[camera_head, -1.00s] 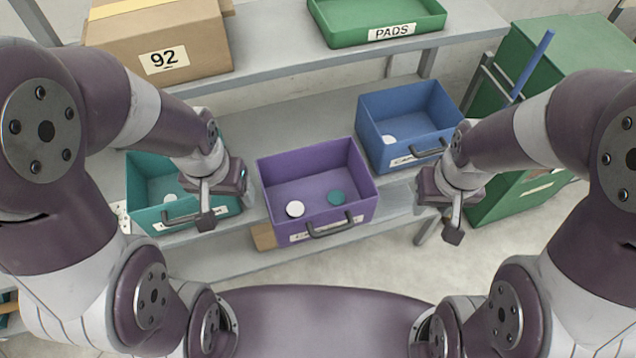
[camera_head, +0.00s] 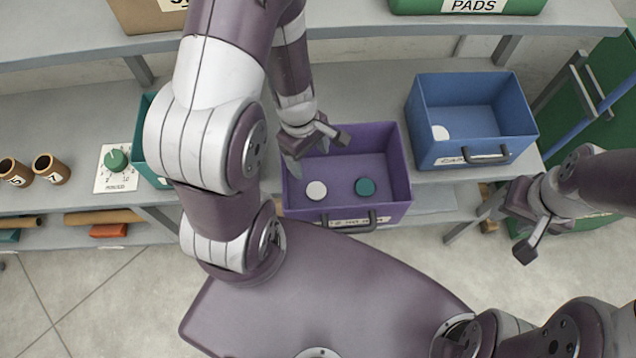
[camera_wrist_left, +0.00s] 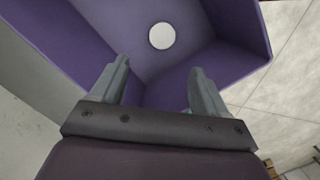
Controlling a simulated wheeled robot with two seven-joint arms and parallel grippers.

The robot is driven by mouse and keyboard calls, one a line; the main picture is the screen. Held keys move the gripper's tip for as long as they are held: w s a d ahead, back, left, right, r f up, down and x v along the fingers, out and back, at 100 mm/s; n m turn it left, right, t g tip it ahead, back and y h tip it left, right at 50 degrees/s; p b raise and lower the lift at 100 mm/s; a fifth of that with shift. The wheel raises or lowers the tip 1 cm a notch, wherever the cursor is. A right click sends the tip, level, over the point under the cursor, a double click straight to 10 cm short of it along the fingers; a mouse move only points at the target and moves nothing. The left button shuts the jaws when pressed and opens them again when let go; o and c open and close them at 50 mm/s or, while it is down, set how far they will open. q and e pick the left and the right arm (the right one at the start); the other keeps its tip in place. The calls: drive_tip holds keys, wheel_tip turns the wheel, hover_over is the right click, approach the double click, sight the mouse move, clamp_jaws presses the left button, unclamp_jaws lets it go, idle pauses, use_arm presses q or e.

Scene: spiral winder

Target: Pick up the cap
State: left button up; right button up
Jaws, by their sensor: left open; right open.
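Two flat round discs lie on the floor of the purple bin (camera_head: 398,150): a white one (camera_head: 316,190) at the left and a dark green one (camera_head: 365,187) to its right. Another white disc (camera_head: 440,132) lies in the blue bin (camera_head: 520,105). I cannot tell which disc is the cap. My left gripper (camera_head: 315,152) is open and empty above the left part of the purple bin. In the left wrist view, a white disc (camera_wrist_left: 161,36) shows beyond and between the open fingers (camera_wrist_left: 159,82). My right gripper (camera_head: 518,222) is open and empty, below the blue bin in the picture.
A teal bin (camera_head: 148,150) is mostly hidden behind my left arm. A dial panel (camera_head: 117,168) and two brown tubes (camera_head: 48,168) are at the left of the shelf. A green tray labelled PADS (camera_head: 470,6) sits on the upper shelf. The purple bin's walls surround the discs.

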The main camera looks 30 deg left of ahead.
use_arm(q)
drive_tip(key=b, duration=0.3)
approach(316, 190)
drive_tip(key=f, duration=0.1)
drive_tip(key=f+b, duration=0.1)
drive_tip(key=shift+d+f, duration=0.3)
drive_tip(key=shift+w+f, duration=0.1)
drive_tip(key=shift+f, duration=0.2)
drive_tip(key=f, duration=0.1)
drive_tip(key=f+b, duration=0.2)
drive_tip(key=f, duration=0.1)
drive_tip(key=shift+s+d+f, duration=0.1)
drive_tip(key=shift+s+d, duration=0.15)
drive_tip(key=shift+s, duration=0.05)
drive_tip(key=shift+d+f, duration=0.1)
drive_tip(key=shift+f, duration=0.2)
drive_tip(key=shift+w, duration=0.15)
drive_tip(key=c, duration=1)
